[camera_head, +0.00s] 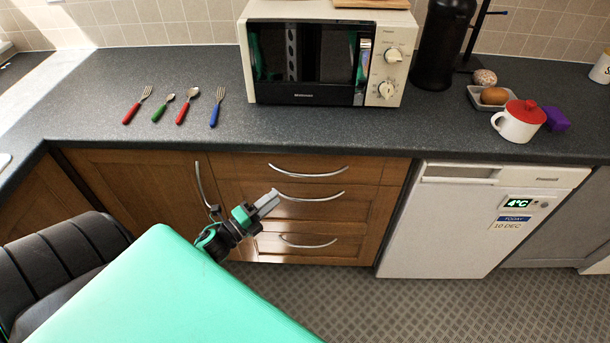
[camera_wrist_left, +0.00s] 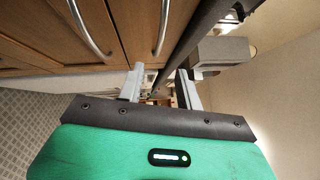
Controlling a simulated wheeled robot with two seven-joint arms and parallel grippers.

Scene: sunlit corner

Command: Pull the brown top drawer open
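The brown top drawer (camera_head: 368,170) is in the wooden cabinet below the worktop, its front flush with the cabinet. Its curved metal handle (camera_head: 308,173) shows whole in the head view. My left gripper (camera_head: 270,199) is in front of the drawers, below and left of that handle, apart from it in the picture. In the left wrist view its two grey fingers (camera_wrist_left: 163,84) are spread with nothing held between them. Wooden fronts with metal handles (camera_wrist_left: 90,30) show beyond the fingers; I cannot tell which is the top drawer's. My right gripper is not in view.
Two lower drawers (camera_head: 345,212) are shut below. A cupboard door (camera_head: 140,180) is at left and a white fridge (camera_head: 470,225) at right. A microwave (camera_head: 320,55), several pieces of cutlery (camera_head: 181,105) and a red-lidded mug (camera_head: 518,122) stand or lie on the worktop.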

